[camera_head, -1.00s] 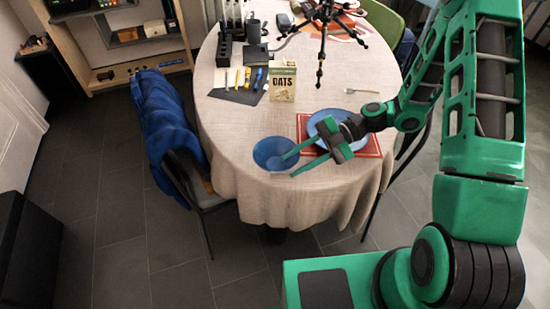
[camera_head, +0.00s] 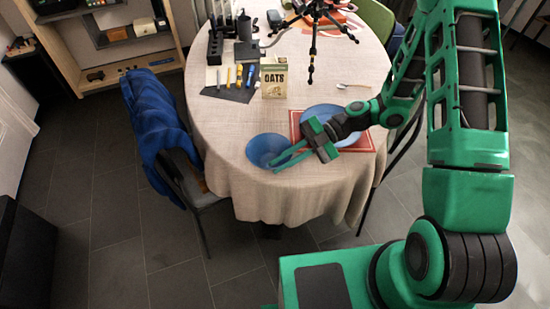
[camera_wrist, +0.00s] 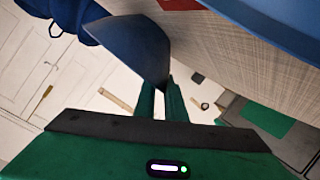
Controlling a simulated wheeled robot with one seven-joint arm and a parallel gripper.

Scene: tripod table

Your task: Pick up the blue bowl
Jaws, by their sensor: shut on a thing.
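The blue bowl (camera_head: 264,149) stands near the table's front left edge in the head view. My gripper (camera_head: 288,160) reaches in from the right, with its fingers at the bowl's right rim. In the wrist view, the bowl (camera_wrist: 125,45) shows as a dark blue curved shape, and my gripper's green fingers (camera_wrist: 160,95) are close together on its edge. The gripper is shut on the bowl's rim. Whether the bowl is clear of the cloth I cannot tell.
A blue plate (camera_head: 322,113) lies on a red placemat (camera_head: 366,142) just right of the bowl. An oats box (camera_head: 275,78) stands behind it. A black tripod (camera_head: 311,40) stands farther back. A chair with a blue jacket (camera_head: 150,120) is at the left.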

